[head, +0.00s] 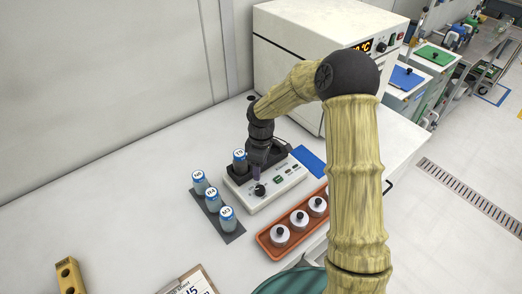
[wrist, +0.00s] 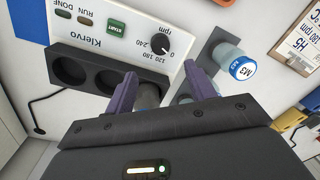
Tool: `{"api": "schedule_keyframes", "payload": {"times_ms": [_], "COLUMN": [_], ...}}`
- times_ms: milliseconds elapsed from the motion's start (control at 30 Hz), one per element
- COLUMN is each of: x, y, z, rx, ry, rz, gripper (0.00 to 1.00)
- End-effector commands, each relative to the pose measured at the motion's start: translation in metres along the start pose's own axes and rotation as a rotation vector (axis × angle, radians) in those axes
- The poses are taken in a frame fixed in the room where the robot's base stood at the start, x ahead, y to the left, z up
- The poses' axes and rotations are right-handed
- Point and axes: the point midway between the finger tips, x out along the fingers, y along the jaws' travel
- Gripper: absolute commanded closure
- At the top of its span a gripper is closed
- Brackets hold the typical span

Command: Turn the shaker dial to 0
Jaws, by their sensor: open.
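The shaker (head: 283,187) is a white box with a dark holder on top, standing on the bench. Its black dial (wrist: 161,43) is on the panel beside a green START button (wrist: 117,28); numbers such as 120, 180 and 240 are printed around the dial. The dial also shows in the head view (head: 260,190). Which number it points to is too small to tell. My gripper (wrist: 166,84) is open, its purple fingers apart, above the shaker and close to the dial, which lies beyond the fingertips and not between them. A blue-capped bottle (head: 240,158) stands in the holder.
A dark rack (head: 232,236) with blue bottles stands left of the shaker. An orange tray (head: 272,250) of white pots lies in front right. A blue mat (head: 310,160) and white oven (head: 285,75) are behind. The bench at left is mostly clear.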

Motion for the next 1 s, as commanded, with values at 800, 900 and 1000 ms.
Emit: {"api": "schedule_keyframes", "payload": {"times_ms": [800, 900, 1000], "x": [-0.073, -0.073, -0.074], "y": [0.002, 0.002, 0.001], "z": [0.001, 0.001, 0.001], "rx": [0.001, 0.001, 0.006], "ry": [0.001, 0.001, 0.000], "rz": [0.002, 0.002, 0.003], "gripper": [0.45, 0.45, 0.45]}}
